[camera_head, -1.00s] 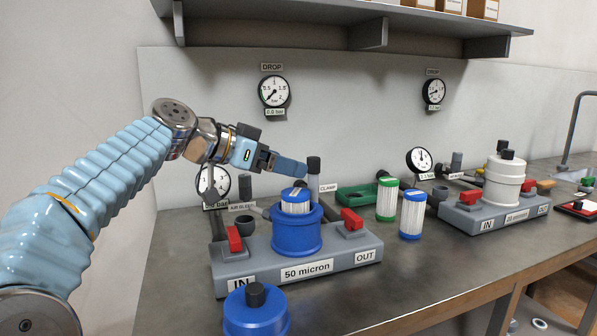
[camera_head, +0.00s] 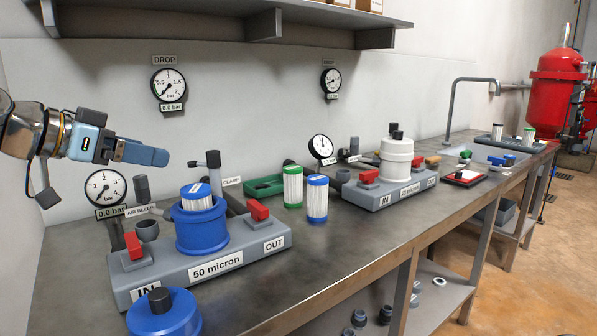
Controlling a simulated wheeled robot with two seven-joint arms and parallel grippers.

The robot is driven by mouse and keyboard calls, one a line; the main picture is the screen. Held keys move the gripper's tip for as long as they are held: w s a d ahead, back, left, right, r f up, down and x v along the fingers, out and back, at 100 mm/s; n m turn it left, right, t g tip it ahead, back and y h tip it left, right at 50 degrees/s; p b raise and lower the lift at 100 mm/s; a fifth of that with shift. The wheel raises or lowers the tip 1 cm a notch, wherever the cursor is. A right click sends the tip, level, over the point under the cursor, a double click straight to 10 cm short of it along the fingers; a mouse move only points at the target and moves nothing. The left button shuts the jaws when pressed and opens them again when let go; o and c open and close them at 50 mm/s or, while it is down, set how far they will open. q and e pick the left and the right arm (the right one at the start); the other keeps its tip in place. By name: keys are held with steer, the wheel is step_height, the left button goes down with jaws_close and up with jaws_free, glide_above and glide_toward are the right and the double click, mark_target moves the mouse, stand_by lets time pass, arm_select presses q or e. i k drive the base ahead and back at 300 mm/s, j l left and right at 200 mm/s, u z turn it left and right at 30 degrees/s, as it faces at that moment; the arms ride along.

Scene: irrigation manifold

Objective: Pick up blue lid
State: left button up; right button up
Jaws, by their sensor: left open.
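The blue lid (camera_head: 165,315) with a dark knob on top sits on the near bench at the bottom left, partly cut off by the picture's lower edge. My left gripper (camera_head: 150,154) is at the upper left, open and empty, pointing right. It is above and behind the blue housing and well apart from the lid. The open blue housing (camera_head: 202,232) stands on the grey 50 micron base (camera_head: 232,262), with a blue-topped white filter cartridge (camera_head: 196,196) upright in it. My right gripper is out of view.
Red valve handles (camera_head: 133,246) stand on the base. Green-ended (camera_head: 293,187) and blue-ended (camera_head: 317,199) cartridges stand behind it to the right. A closed white housing (camera_head: 397,160) stands farther right. Gauges are on the wall below a shelf (camera_head: 200,14). The bench front at centre is clear.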

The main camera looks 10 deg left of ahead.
mark_target(169, 311)
steer(key=k+j, duration=0.5)
steer(key=k, duration=0.15)
steer(key=k+j, duration=0.55)
steer(key=k, duration=0.15)
